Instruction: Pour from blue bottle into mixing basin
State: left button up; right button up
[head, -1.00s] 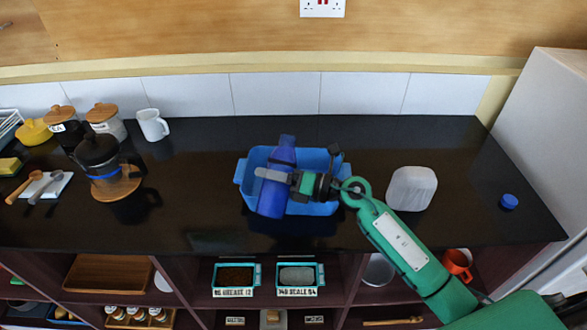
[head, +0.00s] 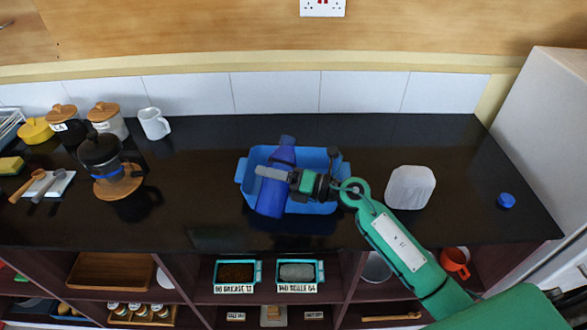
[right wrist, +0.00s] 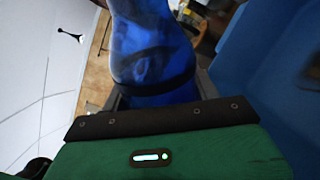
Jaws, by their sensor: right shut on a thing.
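The blue bottle (head: 273,195) is dark blue and tilted in the head view, over the left part of the light-blue mixing basin (head: 241,172) on the black counter. My right gripper (head: 275,174) is shut around the bottle's middle, reaching in from the right above the basin. In the right wrist view the bottle (right wrist: 150,45) fills the space between the fingers, and the basin (right wrist: 265,70) shows at the right. Whether liquid flows is not visible. My left gripper is in neither view.
A blue cap (head: 506,200) lies at the counter's right, and a pale rounded block (head: 410,187) stands right of the basin near my right arm. A French press (head: 103,160), canisters and a white mug (head: 154,124) stand at the left. The counter between press and basin is clear.

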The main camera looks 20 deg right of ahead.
jog(key=shift+s+a+f+m+p, duration=0.2)
jog(key=shift+f+m+p, duration=0.15)
jog(key=shift+m, duration=0.45)
dwell(0.4)
jog(key=shift+s+f+m+p, duration=0.1)
jog(key=shift+f+m+p, duration=0.1)
jog(key=shift+m+p, duration=0.5)
dwell(0.6)
jog(key=shift+w+d+m+t+p, duration=0.3)
jog(key=shift+w+m+p, duration=0.1)
jog(key=shift+m+p, duration=0.65)
dwell(0.4)
jog(key=shift+r+m+p, duration=0.2)
jog(key=shift+m+p, duration=0.05)
jog(key=shift+p, duration=0.05)
jog(key=shift+w+r+m+p, duration=0.1)
jog(key=shift+r+m+p, duration=0.55)
jog(key=shift+p, duration=0.8)
dwell(0.5)
jog(key=shift+d+f+m+p, duration=0.1)
jog(key=shift+f+m+p, duration=0.05)
jog(key=shift+m+p, duration=0.4)
dwell(1.3)
